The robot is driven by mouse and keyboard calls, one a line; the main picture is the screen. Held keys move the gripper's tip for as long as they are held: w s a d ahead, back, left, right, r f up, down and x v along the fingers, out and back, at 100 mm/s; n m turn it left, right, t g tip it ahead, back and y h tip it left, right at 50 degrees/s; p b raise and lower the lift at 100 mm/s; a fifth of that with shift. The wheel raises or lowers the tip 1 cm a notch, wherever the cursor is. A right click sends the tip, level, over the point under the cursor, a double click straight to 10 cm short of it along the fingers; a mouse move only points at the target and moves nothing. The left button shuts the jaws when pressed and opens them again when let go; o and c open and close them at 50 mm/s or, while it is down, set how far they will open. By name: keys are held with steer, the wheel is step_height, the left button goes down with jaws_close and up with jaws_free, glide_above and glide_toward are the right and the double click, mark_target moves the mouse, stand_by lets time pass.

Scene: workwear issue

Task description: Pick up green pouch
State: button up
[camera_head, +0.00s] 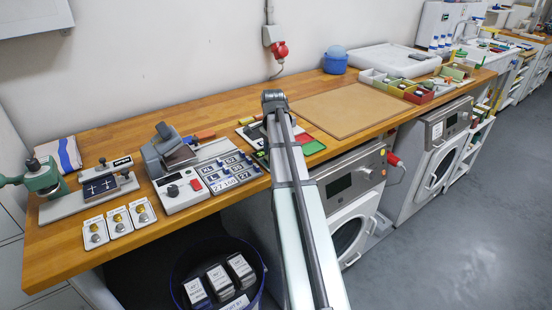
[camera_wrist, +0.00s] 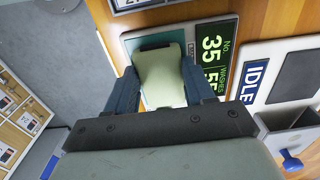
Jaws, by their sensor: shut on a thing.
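The green pouch (camera_wrist: 163,82) is pale green and shows in the wrist view between the two dark blue fingers of my gripper (camera_wrist: 160,72). The fingers are shut on its sides. A dark strip shows at its far end. I cannot tell whether the pouch touches the board. In the head view my arm hides the pouch and the gripper.
An "IDLE" device (camera_wrist: 254,75) stands close on the right in the wrist view. In the head view, a label machine (camera_head: 184,188) is left of my arm and a bare tan board (camera_head: 345,108) is right. A blue bin (camera_head: 258,262) stands below the bench's front edge.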

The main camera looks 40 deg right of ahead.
steer(key=c, duration=0.5)
steer(key=shift+r, duration=0.1)
step_height(320, 180, up, 10)
stand_by(0.4)
steer(key=shift+n, duration=0.3)
